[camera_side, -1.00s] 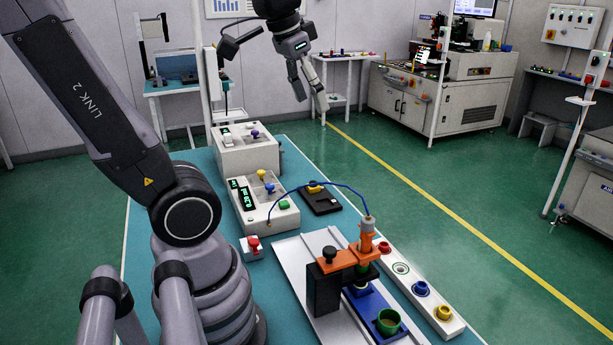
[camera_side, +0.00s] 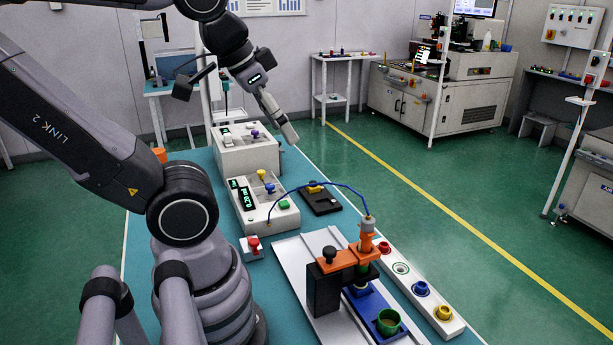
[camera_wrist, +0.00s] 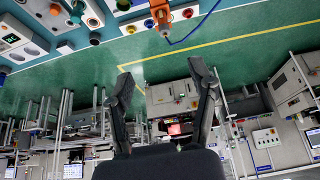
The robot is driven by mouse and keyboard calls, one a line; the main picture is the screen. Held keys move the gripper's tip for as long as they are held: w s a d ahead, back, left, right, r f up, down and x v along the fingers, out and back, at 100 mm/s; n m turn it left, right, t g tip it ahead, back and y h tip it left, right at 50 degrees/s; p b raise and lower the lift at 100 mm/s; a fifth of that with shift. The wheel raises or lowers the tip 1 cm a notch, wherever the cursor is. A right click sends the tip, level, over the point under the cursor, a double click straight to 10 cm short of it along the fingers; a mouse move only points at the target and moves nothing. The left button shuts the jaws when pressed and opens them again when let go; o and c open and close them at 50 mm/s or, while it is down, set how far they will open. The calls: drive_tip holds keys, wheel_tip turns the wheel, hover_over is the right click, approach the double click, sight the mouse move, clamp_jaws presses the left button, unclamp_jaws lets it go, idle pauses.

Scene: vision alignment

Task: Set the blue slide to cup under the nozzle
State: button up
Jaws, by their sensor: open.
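The blue slide (camera_side: 371,307) lies on the white rail plate (camera_side: 285,253). A green cup (camera_side: 388,321) sits on its front end. The orange nozzle holder (camera_side: 345,260) stands over the slide's rear part on a black block, with the orange nozzle body (camera_side: 366,240) and its blue hose above. The cup is in front of the nozzle, not beneath it. My gripper (camera_side: 290,134) is high above the back of the bench, far from the slide. In the wrist view my gripper's fingers (camera_wrist: 166,80) are spread and empty; the nozzle body (camera_wrist: 160,14) shows at the top edge.
A white strip (camera_side: 400,268) with red, blue and yellow cups runs right of the slide. A control box (camera_side: 258,205) with knobs, a red button box (camera_side: 252,247) and a black pad (camera_side: 320,200) stand behind. Air above the bench's right side is clear.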

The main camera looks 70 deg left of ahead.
idle(0.3)
drive_tip(key=w+a+f+n+g+h, duration=0.1)
drive_tip(key=w+a+f+n+g, duration=0.3)
drive_tip(key=w+f, duration=0.45)
drive_tip(key=w+a+f+n+g+h, duration=0.1)
drive_tip(key=w+a+f+n+g, duration=0.2)
drive_tip(key=w+a+f, duration=0.55)
drive_tip(key=w+a+f+n+g+h, duration=0.15)
drive_tip(key=w+f, duration=0.25)
drive_tip(key=f, duration=0.4)
drive_tip(key=shift+n, duration=0.25)
drive_tip(key=x, duration=1.3)
drive_tip(key=shift+s+d, duration=0.1)
drive_tip(key=shift+s, duration=0.2)
drive_tip(key=shift+c, duration=0.3)
